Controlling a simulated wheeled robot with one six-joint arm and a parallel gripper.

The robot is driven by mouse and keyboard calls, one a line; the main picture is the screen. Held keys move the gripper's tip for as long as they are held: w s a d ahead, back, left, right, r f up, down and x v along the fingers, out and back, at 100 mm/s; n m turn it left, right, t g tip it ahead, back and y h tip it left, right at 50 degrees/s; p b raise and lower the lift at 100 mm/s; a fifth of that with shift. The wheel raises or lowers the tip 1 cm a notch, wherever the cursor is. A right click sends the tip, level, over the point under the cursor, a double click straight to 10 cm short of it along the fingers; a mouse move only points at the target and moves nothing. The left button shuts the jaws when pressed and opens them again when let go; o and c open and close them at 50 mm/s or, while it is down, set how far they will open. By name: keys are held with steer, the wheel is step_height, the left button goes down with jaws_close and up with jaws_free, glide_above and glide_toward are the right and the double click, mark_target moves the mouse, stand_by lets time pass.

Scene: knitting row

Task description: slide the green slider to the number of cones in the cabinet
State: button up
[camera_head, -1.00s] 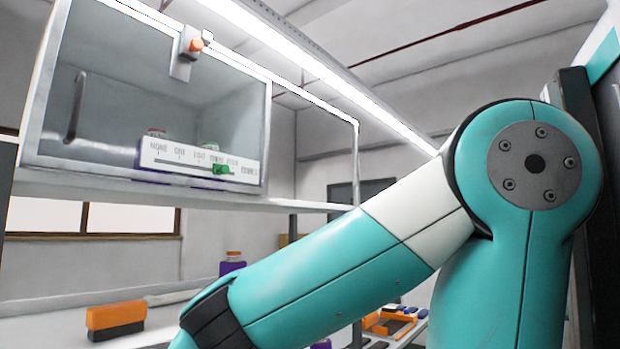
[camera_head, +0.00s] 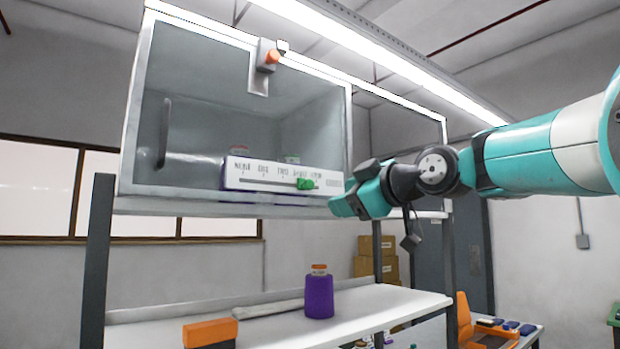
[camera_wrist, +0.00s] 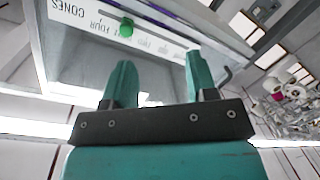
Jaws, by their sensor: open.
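The green slider (camera_head: 305,184) sits on a white label strip (camera_head: 262,168) along the lower front of the glass-fronted cabinet (camera_head: 128,150). It stands near the right end of the slot, around THREE and FOUR; the exact mark is unclear. In the wrist view, the slider (camera_wrist: 126,27) is beyond my fingertips, towards the left. My gripper (camera_head: 335,207) is open and empty, right of the slider and slightly lower.
The cabinet has a vertical handle (camera_head: 165,132) and an orange latch (camera_head: 272,57) at its top. Open space lies before the cabinet.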

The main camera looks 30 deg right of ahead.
mark_target(311, 185)
step_height(311, 185, up, 4)
steer(key=d+r+t+h, duration=0.1)
steer(key=d, duration=0.2)
steer(key=shift+n, duration=0.3)
steer(key=w+p, duration=0.3)
steer(key=w, duration=0.2)
steer(key=w+p, duration=0.3)
steer(key=w, duration=0.2)
steer(key=w+p, duration=0.3)
steer(key=w, duration=0.2)
steer(key=shift+a+f, duration=0.25)
steer(key=shift+a, duration=0.1)
steer(key=shift+w+f+p, duration=0.15)
steer(key=shift+w+p, duration=0.25)
steer(key=shift+w, duration=0.15)
jaws_close()
